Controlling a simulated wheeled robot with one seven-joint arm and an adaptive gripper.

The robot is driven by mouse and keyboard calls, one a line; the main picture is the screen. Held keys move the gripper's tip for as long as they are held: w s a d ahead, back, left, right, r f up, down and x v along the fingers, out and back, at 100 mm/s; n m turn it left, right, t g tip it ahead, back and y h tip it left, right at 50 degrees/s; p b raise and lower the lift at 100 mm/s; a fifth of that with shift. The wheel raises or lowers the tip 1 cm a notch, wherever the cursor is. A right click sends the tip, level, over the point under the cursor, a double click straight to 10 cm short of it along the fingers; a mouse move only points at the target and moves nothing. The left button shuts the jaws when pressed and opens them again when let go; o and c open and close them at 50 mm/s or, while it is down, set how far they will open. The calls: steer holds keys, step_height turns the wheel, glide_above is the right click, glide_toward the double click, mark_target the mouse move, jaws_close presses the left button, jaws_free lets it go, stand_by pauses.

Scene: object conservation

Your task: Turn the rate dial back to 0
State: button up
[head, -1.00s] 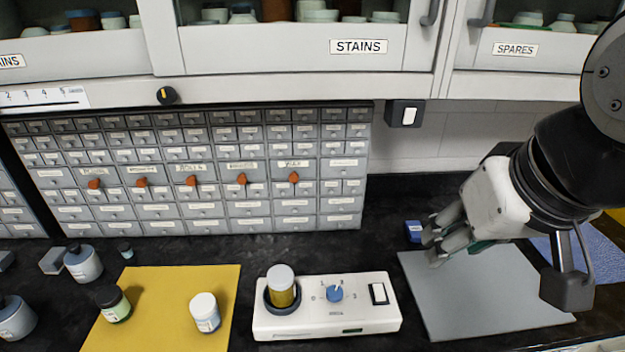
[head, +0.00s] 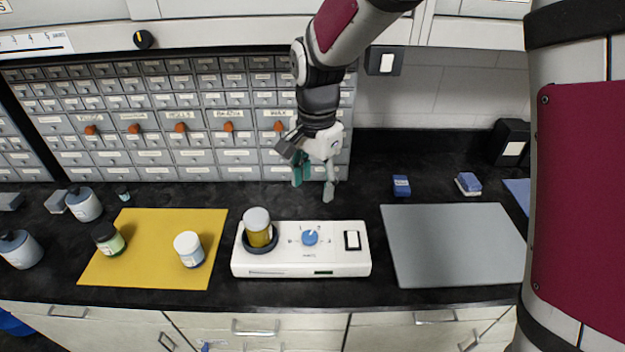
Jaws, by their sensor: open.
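The rate dial (head: 310,237) is a round blue knob on top of a white device (head: 290,268), between a jar in a dark ring and a rocker switch. Its light pointer mark appears turned away from the 0 at its left, toward the upper right; the exact number is too small to read. My gripper (head: 314,190) hangs above and behind the device, fingers pointing down, open and empty. It is apart from the dial, slightly to its right in the picture.
A jar with a yellow-brown lower part (head: 258,231) stands in the ring left of the dial. The white rocker switch (head: 352,240) is right of it. A yellow mat (head: 150,270) holds two jars; a grey mat (head: 450,245) is bare. Drawers (head: 170,160) stand behind.

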mark_target(310, 235)
steer(key=shift+m, duration=0.3)
steer(key=f, duration=0.5)
steer(key=f+p, duration=0.1)
steer(key=f, duration=0.5)
steer(key=a+f, duration=0.1)
steer(key=f, duration=0.4)
steer(key=shift+w+f+p, duration=0.2)
steer(key=shift+p, duration=0.2)
steer(key=shift+c, duration=0.3)
steer(key=c, duration=1.1)
